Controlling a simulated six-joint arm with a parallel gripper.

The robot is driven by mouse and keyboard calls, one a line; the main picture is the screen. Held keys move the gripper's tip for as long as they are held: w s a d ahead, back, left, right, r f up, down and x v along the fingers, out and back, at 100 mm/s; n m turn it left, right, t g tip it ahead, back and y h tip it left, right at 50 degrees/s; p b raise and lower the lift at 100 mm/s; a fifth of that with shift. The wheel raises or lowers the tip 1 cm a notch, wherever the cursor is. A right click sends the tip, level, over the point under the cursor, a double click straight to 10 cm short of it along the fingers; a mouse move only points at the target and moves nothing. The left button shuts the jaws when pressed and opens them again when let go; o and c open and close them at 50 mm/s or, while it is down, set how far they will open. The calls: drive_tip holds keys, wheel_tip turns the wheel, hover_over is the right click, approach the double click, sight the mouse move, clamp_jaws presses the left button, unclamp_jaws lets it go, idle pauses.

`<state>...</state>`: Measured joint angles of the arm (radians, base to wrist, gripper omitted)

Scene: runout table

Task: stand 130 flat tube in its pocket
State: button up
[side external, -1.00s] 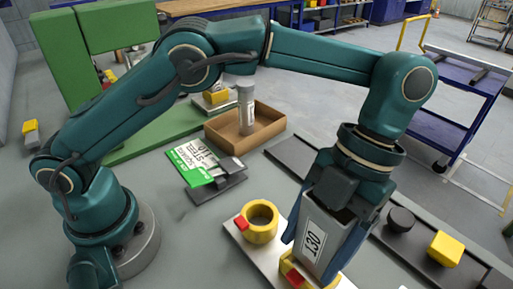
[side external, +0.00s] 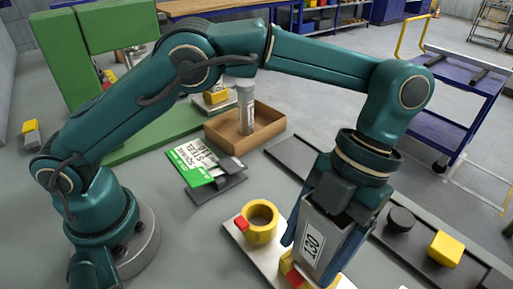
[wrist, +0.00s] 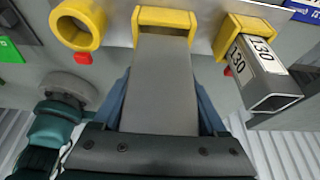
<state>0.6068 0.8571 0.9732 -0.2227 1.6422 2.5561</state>
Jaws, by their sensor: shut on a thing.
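In the wrist view my gripper (wrist: 162,105) is shut on a plain grey flat tube (wrist: 162,82), one blue finger on each side. The tube's far end lies at a yellow pocket (wrist: 165,17), whose rim shows around it; how deep it sits I cannot tell. To the right, another grey tube labelled 130 (wrist: 262,62) stands in a second yellow pocket (wrist: 236,28), its open end free. In the side external view a 130 label shows on a grey tube face (side external: 313,246) at my gripper; which of the two tubes bears it I cannot tell.
A round yellow holder (side external: 260,221) with a red tab stands beside the flat pockets. A dark round piece (side external: 401,220) and a yellow block (side external: 446,248) lie to the right. A cardboard box (side external: 263,127) holding a grey tube (side external: 246,106) stands behind, near a green-and-white sign (side external: 194,163).

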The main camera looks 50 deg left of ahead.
sight(308, 262)
drive_tip(key=shift+f, duration=1.8)
drive_tip(key=o, duration=1.5)
drive_tip(key=shift+c, duration=0.2)
drive_tip(key=shift+v, duration=2.5)
